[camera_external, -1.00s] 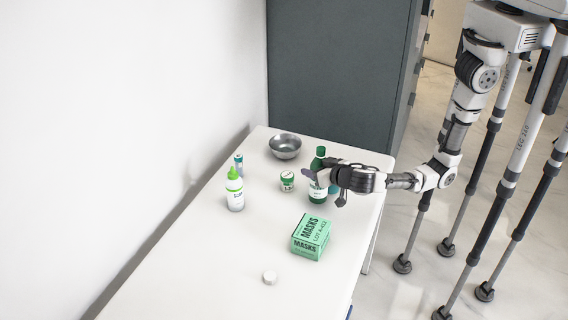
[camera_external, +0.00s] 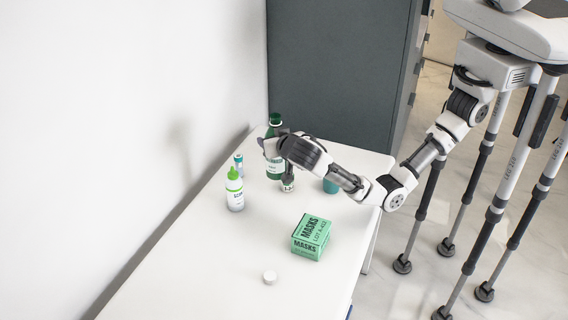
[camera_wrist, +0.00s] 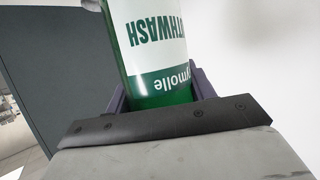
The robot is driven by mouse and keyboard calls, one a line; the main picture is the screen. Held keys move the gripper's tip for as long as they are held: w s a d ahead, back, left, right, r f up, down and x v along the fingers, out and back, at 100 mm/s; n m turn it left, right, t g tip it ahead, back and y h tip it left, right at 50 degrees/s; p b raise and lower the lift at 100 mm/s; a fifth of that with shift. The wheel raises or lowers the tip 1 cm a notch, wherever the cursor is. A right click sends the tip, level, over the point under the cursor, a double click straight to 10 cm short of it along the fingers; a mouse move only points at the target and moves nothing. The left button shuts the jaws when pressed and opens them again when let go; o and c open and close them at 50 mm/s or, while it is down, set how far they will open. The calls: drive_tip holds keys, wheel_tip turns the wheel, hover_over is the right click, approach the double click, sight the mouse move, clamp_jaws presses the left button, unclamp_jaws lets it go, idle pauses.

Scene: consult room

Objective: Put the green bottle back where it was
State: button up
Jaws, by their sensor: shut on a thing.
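The green mouthwash bottle (camera_external: 274,171) is upright at the far left part of the white table, near the wall. It looks larger than before and appears raised, but its base clearance is hard to judge. My gripper (camera_external: 273,148) is shut on it from the right. In the wrist view the bottle (camera_wrist: 155,45) fills the space between the two fingers (camera_wrist: 160,97), its white label reading upside down.
A small labelled jar (camera_external: 288,184) stands just below my gripper. A teal cup (camera_external: 331,186) is to its right. A white bottle with green cap (camera_external: 235,194), a blue-capped bottle (camera_external: 239,160), a masks box (camera_external: 311,238) and a white puck (camera_external: 270,277) stand on the table (camera_external: 200,275).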

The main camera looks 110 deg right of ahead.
sight(272, 133)
drive_tip(key=r+b, duration=0.1)
drive_tip(key=w+a+r, duration=0.1)
drive_tip(key=a+r+b, duration=0.1)
drive_tip(key=r, duration=0.1)
drive_tip(key=shift+w+a+b, duration=0.25)
drive_tip(key=shift+b, duration=0.05)
wheel_tip(272, 133, down, 20)
drive_tip(key=p, duration=0.3)
drive_tip(key=shift+r, duration=0.2)
drive_tip(key=shift+f, duration=0.2)
drive_tip(key=o, duration=1.1)
drive_tip(key=shift+r, duration=0.1)
drive_tip(key=shift+c, duration=0.2)
drive_tip(key=shift+o, duration=0.2)
